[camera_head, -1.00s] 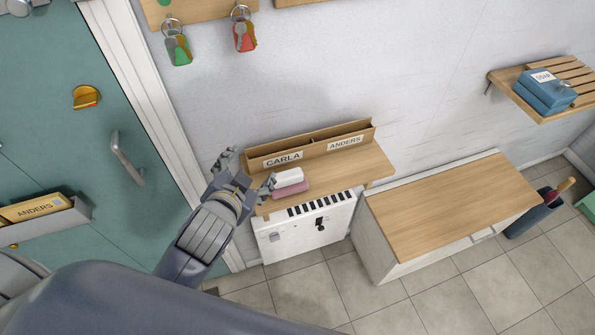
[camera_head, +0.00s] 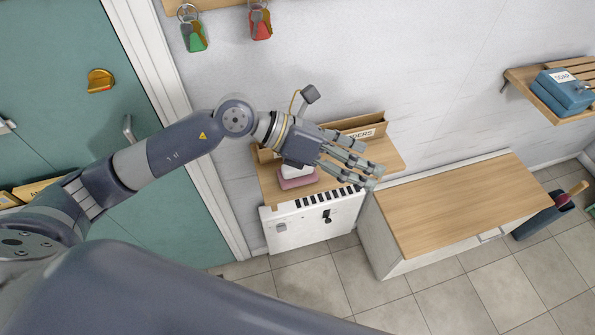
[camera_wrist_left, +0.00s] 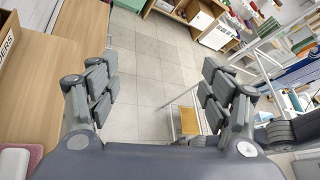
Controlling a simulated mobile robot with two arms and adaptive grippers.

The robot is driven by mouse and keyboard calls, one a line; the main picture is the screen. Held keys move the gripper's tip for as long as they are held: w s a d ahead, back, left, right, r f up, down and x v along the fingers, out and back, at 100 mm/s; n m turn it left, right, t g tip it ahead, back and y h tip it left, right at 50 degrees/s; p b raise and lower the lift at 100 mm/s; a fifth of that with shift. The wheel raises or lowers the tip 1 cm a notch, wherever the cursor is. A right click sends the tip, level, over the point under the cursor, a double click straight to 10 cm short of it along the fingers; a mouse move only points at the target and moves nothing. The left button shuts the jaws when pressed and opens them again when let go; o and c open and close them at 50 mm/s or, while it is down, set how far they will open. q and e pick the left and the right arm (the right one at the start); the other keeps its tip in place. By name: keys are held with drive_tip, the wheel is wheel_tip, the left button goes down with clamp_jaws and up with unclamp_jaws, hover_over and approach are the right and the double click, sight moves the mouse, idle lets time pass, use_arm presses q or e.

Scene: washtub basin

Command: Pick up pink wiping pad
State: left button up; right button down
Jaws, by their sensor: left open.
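The pink wiping pad (camera_head: 297,183) lies on the small wooden wall shelf (camera_head: 392,160), with a white block (camera_head: 298,171) resting on top of it. My left gripper (camera_head: 352,166) is open and empty, stretched across above the shelf with its fingers pointing right, past the pad. The hand hides part of the shelf and the area just behind the pad. In the left wrist view the pad's pink edge (camera_wrist_left: 36,157) and the white block (camera_wrist_left: 14,163) show at the lower left, outside the fingers (camera_wrist_left: 155,95). My right gripper is not in view.
A wooden organiser (camera_head: 372,121) with name labels stands at the back of the shelf. A white heater panel (camera_head: 300,226) hangs below. A wooden-topped cabinet (camera_head: 460,205) stands to the right. Keys hang above, and a slatted shelf with a blue soap box (camera_head: 562,90) is at right.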

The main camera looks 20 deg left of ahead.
use_arm(q)
drive_tip(key=w+a+f+m+y, duration=0.1)
drive_tip(key=w+a+f+y, duration=0.2)
drive_tip(key=a+f+y, duration=0.45)
drive_tip(key=y, duration=0.2)
hover_over(282, 169)
drive_tip(key=shift+d+f+m, duration=0.1)
drive_tip(key=shift+f+m, duration=0.2)
drive_tip(key=shift+f, duration=0.4)
drive_tip(key=p+x, duration=0.1)
drive_tip(key=x, duration=0.3)
drive_tip(key=shift+w+d+f+p, duration=0.15)
drive_tip(key=shift+f+p, duration=0.1)
drive_tip(key=shift+p, duration=0.15)
drive_tip(key=shift+d+f+p, duration=0.15)
drive_tip(key=shift+f+p, duration=0.3)
drive_tip(key=shift+p, duration=0.05)
drive_tip(key=p+x, duration=0.2)
drive_tip(key=x, duration=0.1)
drive_tip(key=shift+w+d+f, duration=0.25)
drive_tip(key=shift+f, duration=0.45)
drive_tip(key=c, duration=1.2)
